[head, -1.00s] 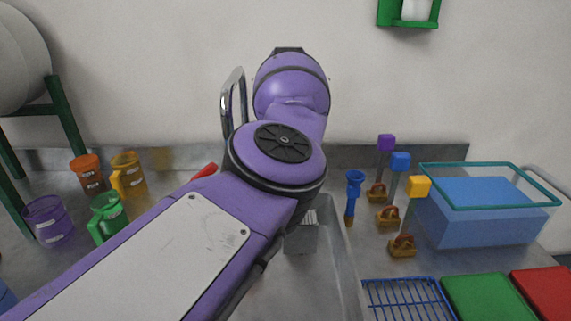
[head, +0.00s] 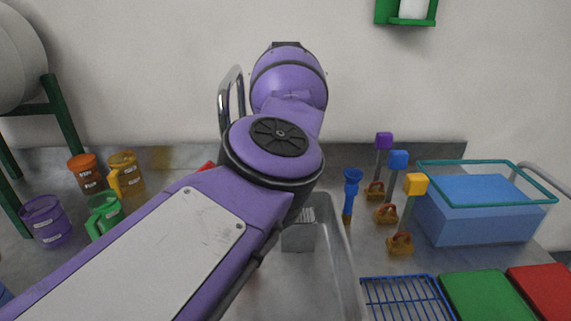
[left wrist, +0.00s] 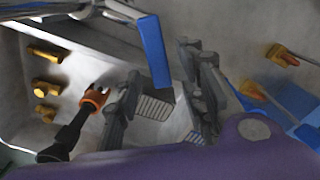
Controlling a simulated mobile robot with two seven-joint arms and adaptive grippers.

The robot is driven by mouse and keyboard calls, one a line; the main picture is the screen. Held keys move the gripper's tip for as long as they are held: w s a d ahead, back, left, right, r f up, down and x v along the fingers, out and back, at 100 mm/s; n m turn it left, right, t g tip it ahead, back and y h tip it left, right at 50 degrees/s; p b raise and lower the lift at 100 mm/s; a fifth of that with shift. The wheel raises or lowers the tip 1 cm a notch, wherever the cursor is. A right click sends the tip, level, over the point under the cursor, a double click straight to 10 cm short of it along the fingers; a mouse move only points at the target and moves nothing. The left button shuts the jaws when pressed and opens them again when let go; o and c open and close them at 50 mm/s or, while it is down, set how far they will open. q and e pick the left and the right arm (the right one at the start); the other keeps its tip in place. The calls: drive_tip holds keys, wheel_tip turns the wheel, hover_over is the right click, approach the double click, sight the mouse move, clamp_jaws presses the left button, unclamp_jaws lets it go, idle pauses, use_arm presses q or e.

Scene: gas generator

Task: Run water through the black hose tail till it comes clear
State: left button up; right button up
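My left gripper (left wrist: 163,92) is open over the metal sink (head: 347,270). Its grey fingers are apart, with nothing clearly held between them. A black hose piece with an orange end (left wrist: 66,138) lies to the left of the fingers in the left wrist view, apart from them as far as I can tell. A chrome tap (head: 232,92) rises behind my arm in the head view. Its spout shows at the top of the left wrist view (left wrist: 125,10), near a blue bar (left wrist: 156,52) beside the fingers. My left arm hides the gripper and hose in the head view. My right gripper is not seen.
A grey ribbed block (head: 299,237) sits in the sink. Yellow pegs (left wrist: 46,87) line its side. Right of the sink are a blue funnel-topped tool (head: 351,190), several brushes (head: 399,242), a blue bin (head: 480,220) and a rack (head: 405,300). Coloured jugs (head: 126,174) stand left.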

use_arm(q)
wheel_tip(320, 180, up, 11)
drive_tip(key=shift+r, duration=0.2)
idle(0.5)
